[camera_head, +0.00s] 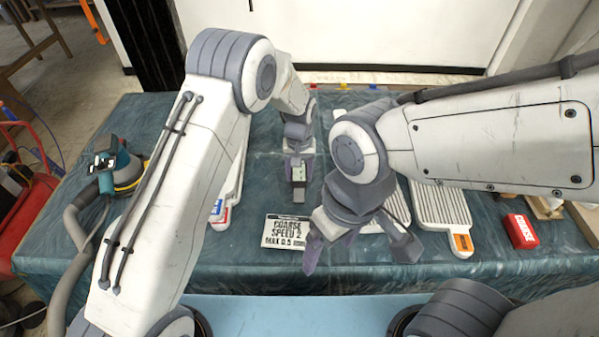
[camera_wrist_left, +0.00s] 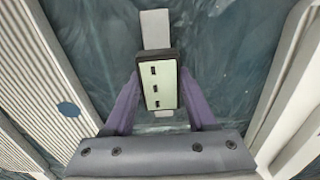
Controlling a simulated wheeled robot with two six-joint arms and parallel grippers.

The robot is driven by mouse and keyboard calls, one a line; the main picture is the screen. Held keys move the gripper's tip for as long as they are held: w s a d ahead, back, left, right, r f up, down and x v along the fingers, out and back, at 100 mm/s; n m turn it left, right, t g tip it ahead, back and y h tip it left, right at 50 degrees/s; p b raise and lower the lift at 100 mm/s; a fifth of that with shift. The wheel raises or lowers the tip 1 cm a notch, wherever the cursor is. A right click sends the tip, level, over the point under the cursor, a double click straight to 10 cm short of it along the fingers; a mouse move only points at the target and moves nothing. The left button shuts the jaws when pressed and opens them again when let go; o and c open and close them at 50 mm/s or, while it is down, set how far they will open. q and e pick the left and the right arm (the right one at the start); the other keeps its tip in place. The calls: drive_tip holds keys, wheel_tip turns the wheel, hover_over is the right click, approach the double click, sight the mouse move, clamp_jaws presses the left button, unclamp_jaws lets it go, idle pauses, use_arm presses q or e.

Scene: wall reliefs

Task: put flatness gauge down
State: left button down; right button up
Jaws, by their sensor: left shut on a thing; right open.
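The flatness gauge (camera_wrist_left: 160,85) is a small dark-rimmed block with a pale green face, several dark slots and a grey bar passing under it. In the left wrist view it sits between the two purple fingers of my left gripper (camera_wrist_left: 160,100), which is shut on it. In the head view the gauge (camera_head: 299,183) shows below my left gripper (camera_head: 298,172), over the middle of the teal-covered table. I cannot tell whether it touches the cloth. My right gripper (camera_head: 358,252) is open and empty, lower and to the right, over the table's front part.
Ribbed white panels (camera_head: 440,208) lie at the right, with a red block (camera_head: 520,231) beyond. A sander (camera_head: 117,167) with its hose stands at the left. Bare cloth surrounds the gauge.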

use_arm(q)
drive_tip(key=shift+f, duration=0.2)
drive_tip(key=shift+c, duration=1)
unclamp_jaws()
drive_tip(key=shift+r, duration=0.1)
drive_tip(key=shift+r, duration=0.1)
